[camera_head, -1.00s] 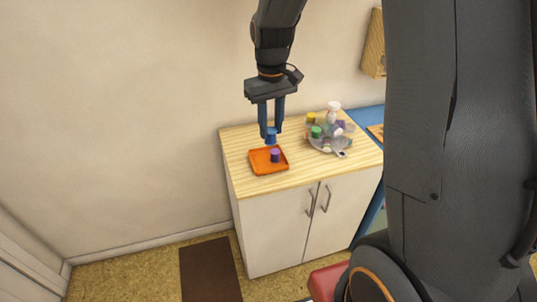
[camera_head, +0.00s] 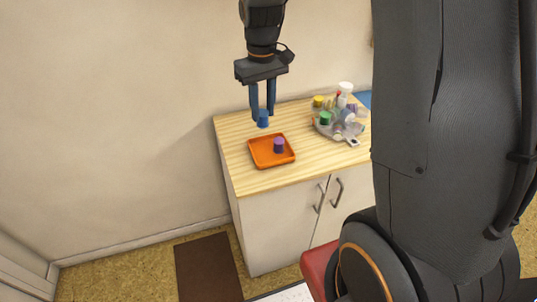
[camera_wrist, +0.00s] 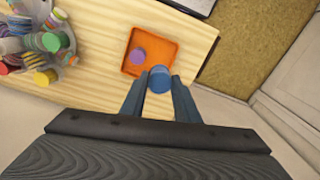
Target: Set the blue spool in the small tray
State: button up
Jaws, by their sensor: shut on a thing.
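The blue spool (camera_head: 263,119) is between the fingertips of my gripper (camera_head: 263,117), which is shut on it. In the head view it is held above the counter, just behind the small tray. The blue spool also shows in the wrist view (camera_wrist: 160,79), at the near edge of the tray. The small tray (camera_head: 256,160) is orange, square and shallow, and lies on the wooden counter; it also shows in the wrist view (camera_wrist: 171,47). A purple spool (camera_head: 279,145) stands in the tray, right of its middle. The tray's left part is bare.
A clear dish (camera_head: 352,141) with several coloured spools, including a green one (camera_head: 325,118), sits on the right of the counter (camera_head: 233,137). A white-topped bottle (camera_head: 345,90) stands behind it. A wall rises behind the counter.

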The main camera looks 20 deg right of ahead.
jog(key=f+b, duration=0.1)
jog(key=w+f+b, duration=0.1)
jog(key=shift+f, duration=0.35)
jog(key=p, duration=0.2)
send_over(263, 154)
notch_tip(263, 154, down, 10)
jog(key=o, duration=0.6)
jog(key=shift+f, duration=0.15)
jog(key=shift+o, duration=0.7)
